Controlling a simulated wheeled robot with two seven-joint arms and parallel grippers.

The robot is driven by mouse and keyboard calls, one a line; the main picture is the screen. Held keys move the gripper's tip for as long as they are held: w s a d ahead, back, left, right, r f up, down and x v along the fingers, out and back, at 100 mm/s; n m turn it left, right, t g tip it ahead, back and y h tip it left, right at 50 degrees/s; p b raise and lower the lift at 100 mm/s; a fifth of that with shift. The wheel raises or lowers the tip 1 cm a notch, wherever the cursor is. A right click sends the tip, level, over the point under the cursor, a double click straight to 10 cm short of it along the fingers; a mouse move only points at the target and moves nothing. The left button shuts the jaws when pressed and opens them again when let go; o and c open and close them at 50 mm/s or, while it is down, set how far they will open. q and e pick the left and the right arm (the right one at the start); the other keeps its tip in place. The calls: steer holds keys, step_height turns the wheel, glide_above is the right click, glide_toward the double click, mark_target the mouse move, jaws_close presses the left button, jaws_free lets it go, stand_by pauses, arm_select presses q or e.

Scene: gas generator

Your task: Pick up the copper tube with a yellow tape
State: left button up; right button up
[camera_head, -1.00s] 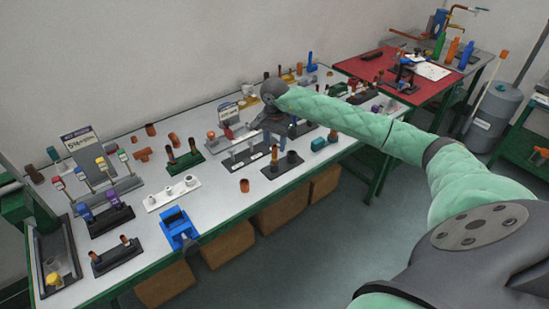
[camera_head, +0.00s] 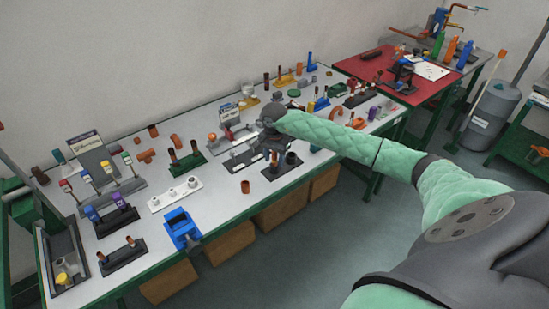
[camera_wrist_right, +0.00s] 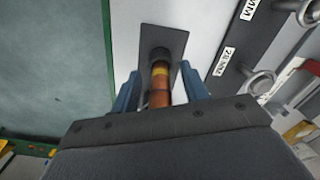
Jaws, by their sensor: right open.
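The copper tube with the yellow tape (camera_wrist_right: 160,82) shows in the right wrist view. It rises from a dark rectangular base plate (camera_wrist_right: 167,38), with a yellow band near its far end. My right gripper (camera_wrist_right: 158,88) is open, with one blue finger on each side of the tube; I cannot tell whether either finger touches it. In the head view, my right gripper (camera_head: 275,150) points down at the middle of the table, over a dark base (camera_head: 283,167). The gripper hides the tube there. My left gripper is not in view.
The long table (camera_head: 225,215) holds several fixtures: a blue clamp-like block (camera_head: 181,228), a white holder strip (camera_head: 175,193) and a loose copper piece (camera_head: 245,187). In the wrist view, metal rings (camera_wrist_right: 258,82) on a dark labelled bar stand close on the right.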

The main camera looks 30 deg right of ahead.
steer(key=c, duration=0.9)
steer(key=shift+c, duration=0.2)
steer(key=shift+r, duration=0.1)
